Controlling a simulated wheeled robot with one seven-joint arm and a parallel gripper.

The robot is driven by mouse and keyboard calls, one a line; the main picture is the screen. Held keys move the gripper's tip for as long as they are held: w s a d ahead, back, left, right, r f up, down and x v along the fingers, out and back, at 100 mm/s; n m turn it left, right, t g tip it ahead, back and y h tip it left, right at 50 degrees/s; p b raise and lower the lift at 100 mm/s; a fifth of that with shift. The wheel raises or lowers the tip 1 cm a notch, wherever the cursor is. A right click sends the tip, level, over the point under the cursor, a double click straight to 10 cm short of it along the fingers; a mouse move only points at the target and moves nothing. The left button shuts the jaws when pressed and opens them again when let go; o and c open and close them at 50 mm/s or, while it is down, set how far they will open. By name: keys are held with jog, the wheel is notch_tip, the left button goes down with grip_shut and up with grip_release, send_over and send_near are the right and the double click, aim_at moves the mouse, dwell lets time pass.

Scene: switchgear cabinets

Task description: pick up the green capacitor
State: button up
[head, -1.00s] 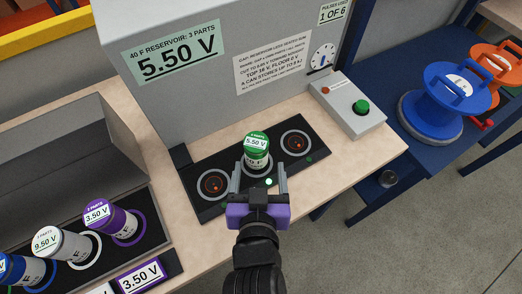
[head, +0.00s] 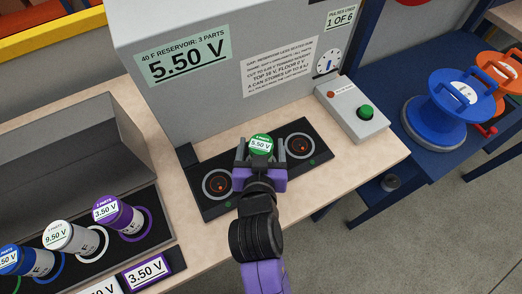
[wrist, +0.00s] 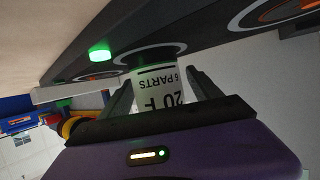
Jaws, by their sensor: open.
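The green capacitor (head: 261,145) stands upright in the middle socket of the black panel, its green top reading 5.50 V. My gripper (head: 261,155) is open, with one finger on each side of the capacitor. The wrist view shows the fingers (wrist: 163,98) flanking the body; whether either touches it is hard to tell. The purple gripper body hides the capacitor's lower part in the head view.
Two red-lit sockets (head: 217,184) (head: 300,147) flank the middle one. A grey box with a green button (head: 366,111) is at right. Purple (head: 118,215), white (head: 72,238) and blue (head: 18,261) capacitors stand in a rack at left. The grey cabinet (head: 210,100) rises behind the panel.

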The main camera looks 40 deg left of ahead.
grip_shut()
jog(key=shift+r, duration=0.1)
